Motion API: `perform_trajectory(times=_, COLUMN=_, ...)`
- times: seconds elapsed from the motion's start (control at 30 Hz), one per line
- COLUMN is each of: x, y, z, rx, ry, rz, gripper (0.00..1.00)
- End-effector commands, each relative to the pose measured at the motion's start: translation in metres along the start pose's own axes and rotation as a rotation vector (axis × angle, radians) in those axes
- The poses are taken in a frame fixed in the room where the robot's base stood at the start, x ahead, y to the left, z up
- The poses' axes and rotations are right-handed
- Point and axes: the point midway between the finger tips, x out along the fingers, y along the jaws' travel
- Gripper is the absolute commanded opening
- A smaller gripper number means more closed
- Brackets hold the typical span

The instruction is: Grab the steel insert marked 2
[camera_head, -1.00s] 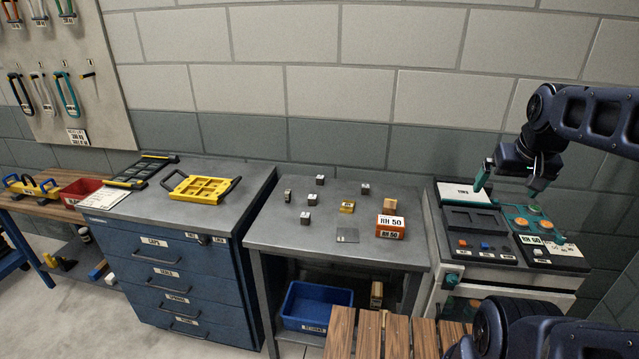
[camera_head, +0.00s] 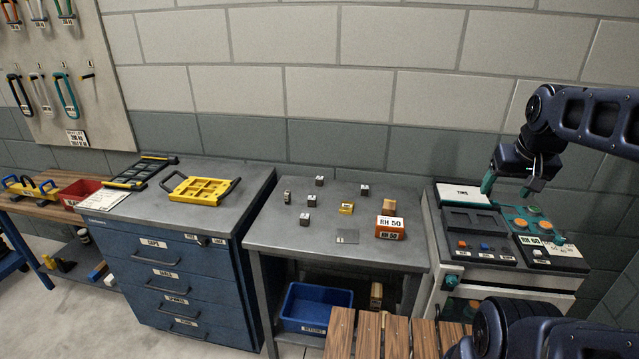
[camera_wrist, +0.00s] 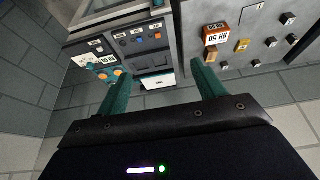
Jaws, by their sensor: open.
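Several small steel cubes with dark sides and pale marked tops stand spread over the grey table, among them a back cube (camera_head: 320,181), a right cube (camera_head: 364,189), a front cube (camera_head: 305,219), a middle cube (camera_head: 311,200) and a left one (camera_head: 287,197). Their marks are too small to read, so I cannot tell which is 2. Some also show in the wrist view, such as one cube (camera_wrist: 270,42). My gripper (camera_head: 509,187) is open and empty above the machine, to the right of the table; its teal fingers (camera_wrist: 162,88) are spread in the wrist view.
On the table are a brass-coloured block (camera_head: 346,208), an orange box marked RH 50 (camera_head: 390,233), a wooden block (camera_head: 389,207) and a thin grey plate (camera_head: 347,237). A control machine (camera_head: 480,222) stands right. A yellow tray (camera_head: 203,189) lies on the blue cabinet (camera_head: 183,272).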

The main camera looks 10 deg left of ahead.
Motion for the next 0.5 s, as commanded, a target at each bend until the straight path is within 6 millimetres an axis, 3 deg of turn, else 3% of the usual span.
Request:
perform_trajectory(times=0.07, x=0.0, y=0.0, z=0.0, rx=0.0, ry=0.0, rz=0.0, gripper=0.55)
perform_trajectory(times=0.37, x=0.0, y=0.0, z=-0.002, rx=0.004, ry=-0.001, rz=-0.001, gripper=0.55)
perform_trajectory(times=0.5, x=-0.003, y=-0.004, z=-0.02, rx=0.04, ry=-0.012, rz=-0.008, gripper=0.55)
